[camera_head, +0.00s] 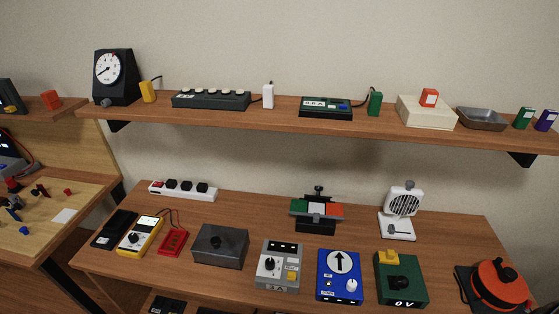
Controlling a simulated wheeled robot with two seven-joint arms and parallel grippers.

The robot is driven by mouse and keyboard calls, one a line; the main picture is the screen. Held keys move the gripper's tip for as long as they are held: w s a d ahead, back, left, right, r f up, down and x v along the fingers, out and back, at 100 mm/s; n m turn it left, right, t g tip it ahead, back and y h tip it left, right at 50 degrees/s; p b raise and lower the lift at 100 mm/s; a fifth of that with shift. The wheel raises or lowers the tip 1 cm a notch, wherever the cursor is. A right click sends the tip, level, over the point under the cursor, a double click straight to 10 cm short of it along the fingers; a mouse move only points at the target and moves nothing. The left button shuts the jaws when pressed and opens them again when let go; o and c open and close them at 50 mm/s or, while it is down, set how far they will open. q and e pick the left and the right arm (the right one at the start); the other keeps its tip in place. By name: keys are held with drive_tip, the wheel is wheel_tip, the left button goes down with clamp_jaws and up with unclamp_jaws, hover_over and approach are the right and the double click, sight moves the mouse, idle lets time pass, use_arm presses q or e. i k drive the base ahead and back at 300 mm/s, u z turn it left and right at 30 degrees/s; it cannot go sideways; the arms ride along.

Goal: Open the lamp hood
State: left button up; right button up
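No part in view is clearly marked as a lamp hood, and I cannot tell for sure which device has it. A small black stand (316,225) with green, white and red faces and a black piece on top stands at the back middle of the table. A closed dark grey box (220,247) with a knob on top lies left of the middle. Neither of my grippers is in view.
The wooden table (262,213) also holds a white grilled device (402,206), a grey box (279,266), a blue box (340,275), a green box (401,279) and a yellow meter (141,235). A shelf (285,120) with several devices hangs above.

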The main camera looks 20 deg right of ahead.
sight(319, 190)
drive_tip(key=z, duration=1.9)
drive_tip(key=k, duration=0.95)
drive_tip(key=u, duration=1.55)
drive_tip(key=i, duration=0.5)
drive_tip(key=u, duration=0.05)
